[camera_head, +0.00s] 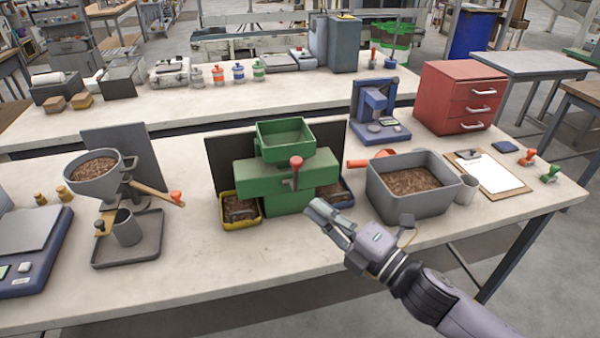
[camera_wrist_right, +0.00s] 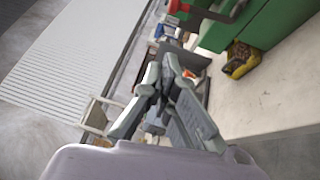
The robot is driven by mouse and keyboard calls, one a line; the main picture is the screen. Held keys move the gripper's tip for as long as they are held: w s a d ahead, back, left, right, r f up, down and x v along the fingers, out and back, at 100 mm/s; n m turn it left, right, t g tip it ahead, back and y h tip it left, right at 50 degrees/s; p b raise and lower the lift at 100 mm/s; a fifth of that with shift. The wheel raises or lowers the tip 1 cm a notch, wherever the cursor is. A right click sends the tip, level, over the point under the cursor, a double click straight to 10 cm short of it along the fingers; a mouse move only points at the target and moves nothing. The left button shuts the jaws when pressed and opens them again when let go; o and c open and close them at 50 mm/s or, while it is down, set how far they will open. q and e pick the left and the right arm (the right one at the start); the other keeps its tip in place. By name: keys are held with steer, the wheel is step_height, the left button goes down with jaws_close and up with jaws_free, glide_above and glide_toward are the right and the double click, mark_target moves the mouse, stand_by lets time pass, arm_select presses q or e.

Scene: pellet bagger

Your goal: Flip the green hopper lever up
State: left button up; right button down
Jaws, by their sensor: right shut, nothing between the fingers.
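The green hopper (camera_head: 286,172) stands on the near bench, with an open tray-like top over a wider block. Its lever has a red knob (camera_head: 296,162) at the front, above a short stem; the knob shows above the stem in this view. My right gripper (camera_head: 318,212) is in front of the hopper, below and right of the knob, apart from it. Its fingers are shut and empty. In the right wrist view the fingers (camera_wrist_right: 164,80) show below the hopper's green side (camera_wrist_right: 265,25). A red knob or handle (camera_wrist_right: 176,7) shows at the top edge. My left gripper is not in view.
Yellow (camera_head: 240,222) and blue bins of pellets flank the hopper's base. A grey pellet tub (camera_head: 412,205) with an orange scoop (camera_head: 370,158) stands right of it. A grey funnel stand (camera_head: 130,240) is at left. Bare bench lies in front of the hopper.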

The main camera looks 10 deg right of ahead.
steer(key=w+a+r+p, duration=0.1)
steer(key=w+a+p, duration=0.1)
steer(key=w, duration=0.6)
steer(key=shift+w+p, duration=0.35)
steer(key=shift+p, duration=0.15)
steer(key=shift+a+r, duration=0.1)
steer(key=shift+a, duration=0.05)
steer(key=w+r+p, duration=0.2)
steer(key=p, duration=0.2)
steer(key=shift+m+g+p, duration=0.3)
steer(key=shift+p, duration=0.05)
steer(key=shift+f, duration=0.1)
